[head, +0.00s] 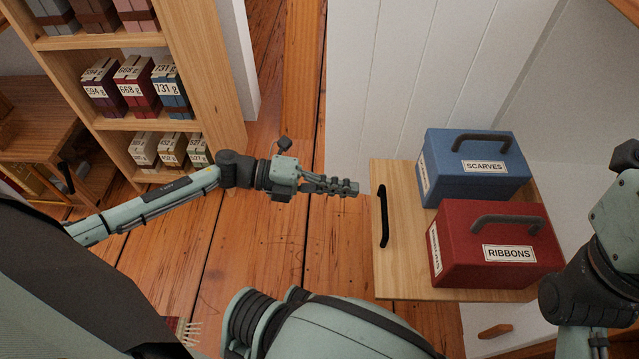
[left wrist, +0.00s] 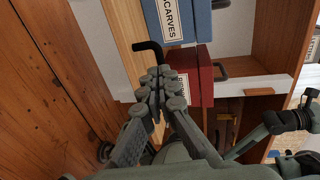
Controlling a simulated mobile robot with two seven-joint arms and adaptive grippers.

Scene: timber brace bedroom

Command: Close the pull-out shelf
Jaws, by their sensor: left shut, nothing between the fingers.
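The pull-out shelf (head: 396,262) is a light wooden board standing out from the white panelled unit, with a black bar handle (head: 383,216) on its front edge. A blue box labelled SCARVES (head: 470,185) and a red box labelled RIBBONS (head: 480,258) rest on it. My left gripper (head: 352,188) is shut and empty, a short way left of the handle. In the left wrist view the fingers (left wrist: 160,80) overlap part of the black handle (left wrist: 150,47); I cannot tell contact there.
A wooden bookcase (head: 120,125) with several labelled weight-marked boxes stands at the left. A wooden desk (head: 35,130) is beside it. A small wooden handle (head: 495,331) shows below the pull-out shelf. Bare floorboards (head: 250,240) lie between the bookcase and the shelf.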

